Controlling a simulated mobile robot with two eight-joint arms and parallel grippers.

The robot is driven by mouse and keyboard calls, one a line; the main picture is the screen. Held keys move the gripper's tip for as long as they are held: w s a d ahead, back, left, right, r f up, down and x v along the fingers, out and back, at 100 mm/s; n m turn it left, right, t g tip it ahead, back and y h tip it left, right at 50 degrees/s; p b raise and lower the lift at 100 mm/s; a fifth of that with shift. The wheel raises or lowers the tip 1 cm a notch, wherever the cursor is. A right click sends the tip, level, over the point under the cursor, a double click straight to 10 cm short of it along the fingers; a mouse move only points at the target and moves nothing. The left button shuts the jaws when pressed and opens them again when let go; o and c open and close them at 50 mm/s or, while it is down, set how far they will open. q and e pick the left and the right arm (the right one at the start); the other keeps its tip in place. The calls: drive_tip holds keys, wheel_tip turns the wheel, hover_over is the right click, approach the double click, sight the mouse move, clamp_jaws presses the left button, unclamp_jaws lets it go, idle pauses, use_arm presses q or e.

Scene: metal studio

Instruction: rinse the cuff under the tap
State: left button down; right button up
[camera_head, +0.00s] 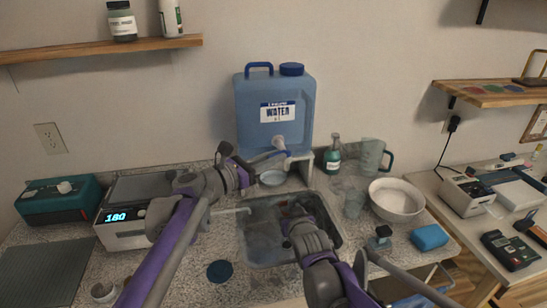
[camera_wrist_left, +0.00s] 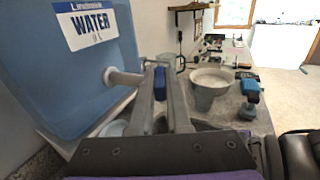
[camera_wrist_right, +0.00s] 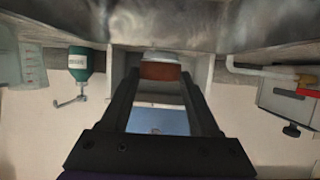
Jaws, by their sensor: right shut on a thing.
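The tap (camera_head: 280,146) is the pale spout low on the blue water jug (camera_head: 274,105), above the metal sink (camera_head: 333,240). My left gripper (camera_head: 256,164) is beside the tap. In the left wrist view its fingers (camera_wrist_left: 165,85) are slightly apart, with the tap's blue lever (camera_wrist_left: 160,84) at their tips; I cannot tell whether they grip it. My right gripper (camera_head: 287,215) reaches low into the sink. In the right wrist view its fingers (camera_wrist_right: 160,78) are shut on the reddish-brown cuff (camera_wrist_right: 162,71), which has a pale edge. No running water is visible.
A pale bowl (camera_head: 396,207), a clear jug (camera_head: 373,155) and a green bottle (camera_head: 333,155) stand right of the sink. A blue sponge (camera_head: 429,237) lies at the front right. A device reading 180 (camera_head: 125,222) stands at left. A white pipe (camera_head: 232,211) juts over the sink's left edge.

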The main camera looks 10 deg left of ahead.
idle(0.3)
use_arm(q)
drive_tip(key=shift+w+a+m+g+h, duration=0.15)
drive_tip(key=shift+w+m+g+h, duration=0.15)
drive_tip(key=shift+m+g+h, duration=0.65)
drive_tip(key=shift+w+a+m+g+h, duration=0.3)
drive_tip(key=shift+m+g, duration=0.5)
drive_tip(key=shift+g, duration=0.6)
drive_tip(key=shift+w+a+m+g+h, duration=0.1)
drive_tip(key=shift+w+m+g+h, duration=0.2)
drive_tip(key=shift+m+g+h, duration=0.7)
drive_tip(key=shift+y, duration=0.25)
drive_tip(key=c, duration=0.9)
unclamp_jaws()
drive_tip(key=v, duration=1.2)
